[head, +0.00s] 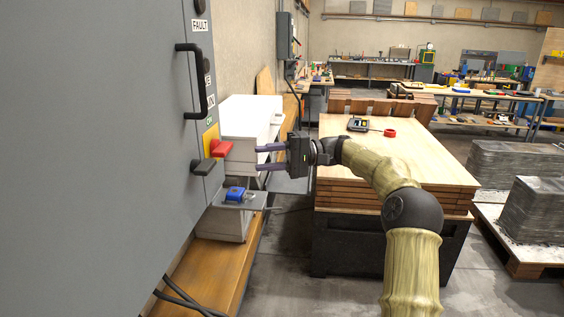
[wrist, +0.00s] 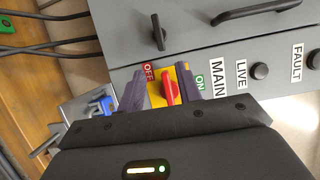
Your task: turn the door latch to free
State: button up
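The door latch is a small dark handle (head: 204,167) on the grey cabinet door (head: 100,130), just below the red main switch (head: 221,148) on its yellow plate. In the wrist view the latch (wrist: 158,33) stands out from the grey panel, beyond the switch. My gripper (head: 262,157) is open and empty, its fingers pointing left at the cabinet, to the right of the latch and apart from it. In the wrist view the red switch (wrist: 169,88) appears between my fingertips (wrist: 160,80); they do not visibly touch it.
A black door pull (head: 192,82) is above the switch. A wooden table (head: 425,165) stands at right. Cables (head: 185,298) lie low by the cabinet.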

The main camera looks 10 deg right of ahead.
jog(key=d, duration=0.3)
jog(key=shift+d, duration=0.4)
jog(key=s+a+f+m+h, duration=0.25)
jog(key=a+f+h, duration=0.2)
jog(key=f, duration=0.35)
jog(key=s+a+f+m+h, duration=0.1)
jog(key=s+a+f+h, duration=0.3)
jog(key=a+f, duration=0.3)
jog(key=s+d+f+n+t+h, duration=0.1)
jog(key=s+d+f+h, duration=0.2)
jog(key=s, duration=0.4)
jog(key=s+d+f+n+t+h, duration=0.1)
jog(key=s+d+f+h, duration=0.2)
jog(key=s, duration=0.5)
jog(key=s+d+f+n+t+h, duration=0.1)
jog(key=s+d+f+h, duration=0.2)
jog(key=s+d+f, duration=0.2)
jog(key=s+f, duration=0.1)
jog(key=s, duration=0.2)
jog(key=shift+d+t, duration=0.25)
jog(key=shift+t, duration=0.05)
jog(key=shift+s+h, duration=0.1)
jog(key=shift+h, duration=0.15)
jog(key=shift+c, duration=0.2)
